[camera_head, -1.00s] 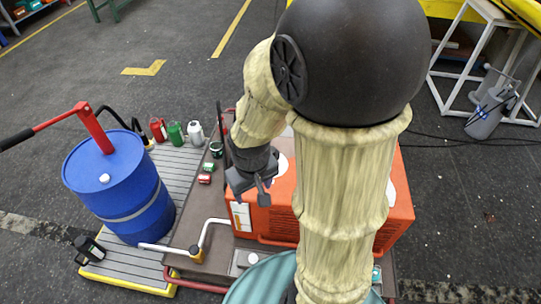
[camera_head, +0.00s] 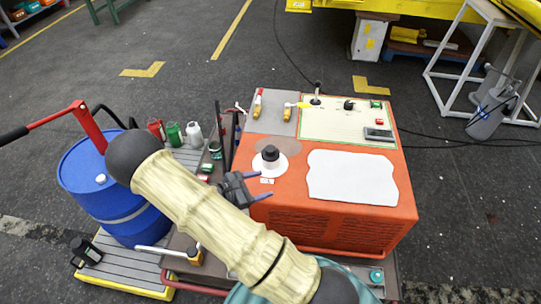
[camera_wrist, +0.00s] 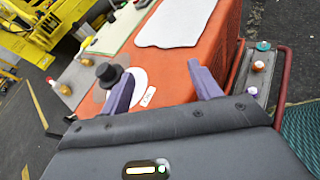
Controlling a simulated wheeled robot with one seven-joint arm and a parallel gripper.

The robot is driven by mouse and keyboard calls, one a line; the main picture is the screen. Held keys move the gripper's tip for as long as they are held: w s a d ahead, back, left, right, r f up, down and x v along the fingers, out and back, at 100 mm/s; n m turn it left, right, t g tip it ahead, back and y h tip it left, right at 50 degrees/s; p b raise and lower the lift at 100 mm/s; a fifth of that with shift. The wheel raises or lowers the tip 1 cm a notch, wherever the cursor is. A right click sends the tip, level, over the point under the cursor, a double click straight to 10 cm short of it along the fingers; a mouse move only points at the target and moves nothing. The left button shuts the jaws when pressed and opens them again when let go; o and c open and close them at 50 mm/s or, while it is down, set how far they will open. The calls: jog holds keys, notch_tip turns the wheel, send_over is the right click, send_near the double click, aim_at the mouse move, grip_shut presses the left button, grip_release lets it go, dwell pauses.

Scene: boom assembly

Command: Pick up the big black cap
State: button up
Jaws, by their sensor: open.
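The big black cap (camera_head: 270,153) stands upright on a white round patch on top of the orange box (camera_head: 340,226). It also shows in the wrist view (camera_wrist: 109,73), just beyond and left of the left finger. My gripper (camera_head: 247,184) is open and empty, at the left edge of the orange box, a little below and left of the cap in the head view. In the wrist view my gripper (camera_wrist: 162,84) shows its two purple fingers spread wide, and the cap is outside them.
A white sheet (camera_head: 352,177) and a cream panel (camera_head: 348,123) with small parts lie on the box. A blue drum (camera_head: 112,195) and several bottles stand at the left on a pallet (camera_head: 125,265).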

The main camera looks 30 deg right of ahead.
aim_at(267, 154)
jog(key=w+a+f+n+t, duration=0.1)
jog(key=w+n+t, duration=0.1)
jog(key=w+a+f+n+t+h, duration=0.1)
jog(key=w+n+t, duration=0.1)
jog(key=t, duration=0.1)
jog(key=w+a+f+n+t, duration=0.1)
jog(key=w+f+n+t, duration=0.1)
jog(key=n, duration=0.1)
jog(key=shift+w+a+t+h, duration=0.25)
jog(key=shift+a+t+h, duration=0.05)
jog(key=shift+a, duration=0.05)
jog(key=shift+d, duration=0.15)
jog(key=p+x, duration=0.2)
jog(key=x, duration=1)
jog(key=shift+f, duration=0.1)
jog(key=shift+w, duration=0.1)
jog(key=p+x, duration=0.2)
jog(key=x, duration=0.3)
jog(key=shift+w, duration=0.15)
jog(key=shift+c, duration=0.2)
